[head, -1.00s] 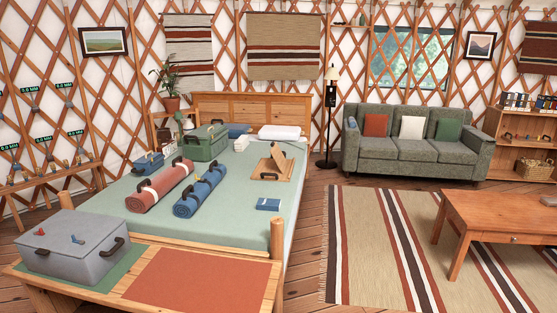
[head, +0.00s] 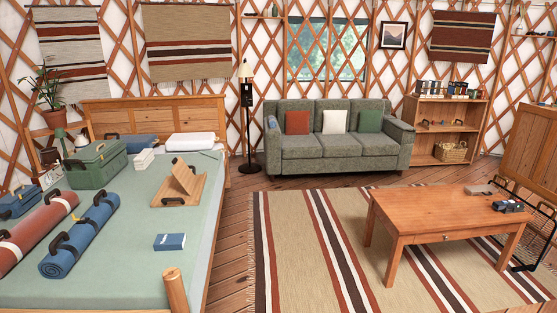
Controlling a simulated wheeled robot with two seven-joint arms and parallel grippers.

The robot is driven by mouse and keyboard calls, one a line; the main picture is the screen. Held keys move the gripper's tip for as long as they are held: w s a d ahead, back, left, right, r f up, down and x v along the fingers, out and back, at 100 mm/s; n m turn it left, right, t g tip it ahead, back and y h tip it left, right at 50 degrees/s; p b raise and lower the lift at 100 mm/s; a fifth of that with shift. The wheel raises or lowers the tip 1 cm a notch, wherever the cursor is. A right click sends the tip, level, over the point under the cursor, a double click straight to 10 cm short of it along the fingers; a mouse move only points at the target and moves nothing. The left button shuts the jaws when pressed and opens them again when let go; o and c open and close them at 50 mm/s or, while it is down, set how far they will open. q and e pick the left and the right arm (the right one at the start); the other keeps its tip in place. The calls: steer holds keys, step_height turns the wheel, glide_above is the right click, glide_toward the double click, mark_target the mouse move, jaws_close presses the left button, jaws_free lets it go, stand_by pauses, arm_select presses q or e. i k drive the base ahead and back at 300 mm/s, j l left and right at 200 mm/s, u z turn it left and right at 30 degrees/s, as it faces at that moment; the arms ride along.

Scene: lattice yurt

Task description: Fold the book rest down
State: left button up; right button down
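The wooden book rest (head: 186,181) stands on the right part of the bed, behind a small blue book. Its back panel is raised and tilted, so it is open rather than flat. It has a dark handle at the top of the panel and another at the front of its base. Neither of my grippers shows in the head view, and nothing touches the book rest.
The bed (head: 120,240) also holds a blue book (head: 170,242), a green case (head: 97,164), a blue roll (head: 80,250) and a red roll (head: 35,232). A wooden table (head: 450,215) stands on the rug at right. Rug floor between bed and table is clear.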

mark_target(183, 174)
steer(key=i+l+u, duration=0.1)
steer(key=i, duration=0.3)
steer(key=i+l, duration=0.15)
steer(key=i, duration=0.25)
steer(key=i+l+u, duration=0.15)
steer(key=i, duration=0.3)
steer(key=i+l, duration=0.15)
steer(key=i, duration=0.25)
steer(key=i+l+u, duration=0.15)
steer(key=i+u, duration=0.15)
steer(key=u, duration=0.2)
steer(key=i+l+u, duration=0.3)
steer(key=u, duration=0.2)
steer(key=i+l+u, duration=0.2)
steer(key=l+u, duration=0.3)
steer(key=i+l+u, duration=0.15)
steer(key=l+u, duration=0.2)
steer(key=u, duration=0.15)
